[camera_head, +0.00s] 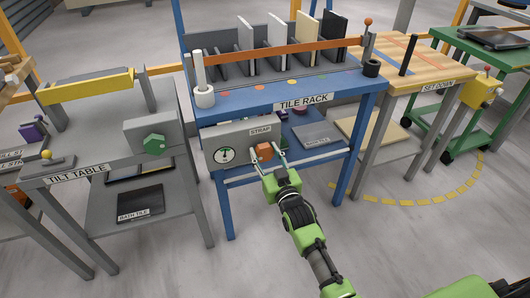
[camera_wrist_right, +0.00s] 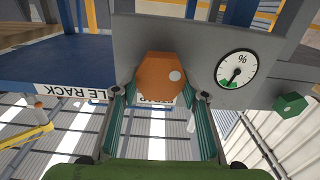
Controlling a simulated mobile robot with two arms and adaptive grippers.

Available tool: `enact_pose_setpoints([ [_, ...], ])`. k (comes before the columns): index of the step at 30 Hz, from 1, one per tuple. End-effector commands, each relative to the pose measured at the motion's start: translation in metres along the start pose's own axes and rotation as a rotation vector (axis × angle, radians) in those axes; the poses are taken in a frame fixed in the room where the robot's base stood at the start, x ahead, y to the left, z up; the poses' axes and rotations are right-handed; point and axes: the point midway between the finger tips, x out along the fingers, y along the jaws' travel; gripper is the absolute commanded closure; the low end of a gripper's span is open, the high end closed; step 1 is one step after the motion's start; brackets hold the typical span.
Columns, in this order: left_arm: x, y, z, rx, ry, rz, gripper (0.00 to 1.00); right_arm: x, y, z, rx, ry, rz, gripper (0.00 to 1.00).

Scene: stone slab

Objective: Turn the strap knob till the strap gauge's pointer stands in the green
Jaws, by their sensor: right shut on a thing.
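The strap knob (camera_head: 264,151) is an orange six-sided knob on the grey STRAP box (camera_head: 238,137) under the tile rack. It also shows large in the right wrist view (camera_wrist_right: 160,78), with a pale dot on its face. The strap gauge (camera_head: 224,155) is a round white dial left of the knob; in the wrist view (camera_wrist_right: 237,68) it has a green patch and a dark pointer. The pointer seems to lie close to the green, but its exact tip is too small to tell. My right gripper (camera_head: 268,160) is shut on the knob, one finger on each side. My left gripper is out of view.
The blue tile rack (camera_head: 235,107) holds upright tiles behind an orange strap (camera_head: 270,52). The tilt table (camera_head: 80,150) with a green knob (camera_head: 154,144) stands to the left. The set-down table (camera_head: 395,57) stands to the right. The floor in front is clear.

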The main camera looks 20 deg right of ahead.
Motion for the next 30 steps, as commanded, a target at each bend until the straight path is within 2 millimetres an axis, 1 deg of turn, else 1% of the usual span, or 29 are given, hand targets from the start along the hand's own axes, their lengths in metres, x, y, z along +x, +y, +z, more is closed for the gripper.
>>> enact_pose_setpoints([
  [8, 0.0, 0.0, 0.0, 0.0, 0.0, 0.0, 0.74, 0.0, 0.0, 0.002, 0.0, -0.004, 0.0, 0.81],
  [9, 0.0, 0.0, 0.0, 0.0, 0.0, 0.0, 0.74, 0.0, 0.0, 0.002, -0.001, -0.004, 0.0, 0.55],
  [10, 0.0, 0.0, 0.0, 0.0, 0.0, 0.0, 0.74, 0.0, 0.0, 0.002, -0.001, -0.004, 0.0, 0.47],
  [11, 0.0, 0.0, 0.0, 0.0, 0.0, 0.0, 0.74, 0.0, 0.0, 0.002, -0.001, -0.004, 0.0, 0.43],
  [20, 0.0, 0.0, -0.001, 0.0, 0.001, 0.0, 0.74, 0.0, 0.0, 0.001, -0.001, -0.001, 0.0, 0.43],
  [23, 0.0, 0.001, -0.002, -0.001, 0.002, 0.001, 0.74, -0.004, 0.0, 0.001, -0.001, -0.001, 0.0, 0.43],
  [26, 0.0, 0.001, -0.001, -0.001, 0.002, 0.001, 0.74, -0.014, 0.0, 0.002, -0.001, -0.003, 0.0, 0.43],
  [30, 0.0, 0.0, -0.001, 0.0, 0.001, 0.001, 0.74, -0.039, 0.0, 0.003, -0.001, -0.004, 0.0, 0.43],
])
